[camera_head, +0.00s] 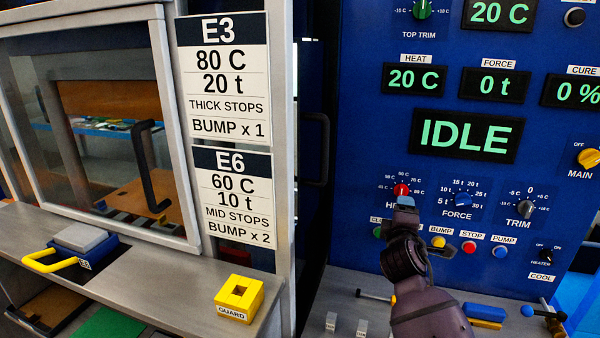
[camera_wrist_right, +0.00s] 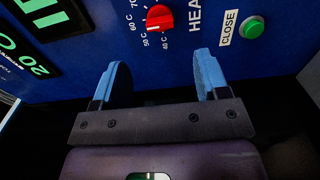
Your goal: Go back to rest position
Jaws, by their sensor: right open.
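My right gripper (camera_head: 405,203) is in front of the blue control panel (camera_head: 360,120), just below the red heat knob (camera_head: 401,189). In the right wrist view the two blue fingers of the gripper (camera_wrist_right: 162,68) stand wide apart with nothing between them. The red heat knob (camera_wrist_right: 160,18) shows beyond the fingertips, apart from them. The green close button (camera_wrist_right: 254,29) is to the right of the fingers there. My left gripper is not in view.
Displays read IDLE (camera_head: 466,135), 20 C heat, 0 t force and 0 % cure. Force (camera_head: 463,199) and trim (camera_head: 525,208) knobs sit right of my gripper. Small levers (camera_head: 375,296) stand on the ledge below. A yellow guard block (camera_head: 239,298) and a yellow-handled block (camera_head: 85,238) sit on the left shelf.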

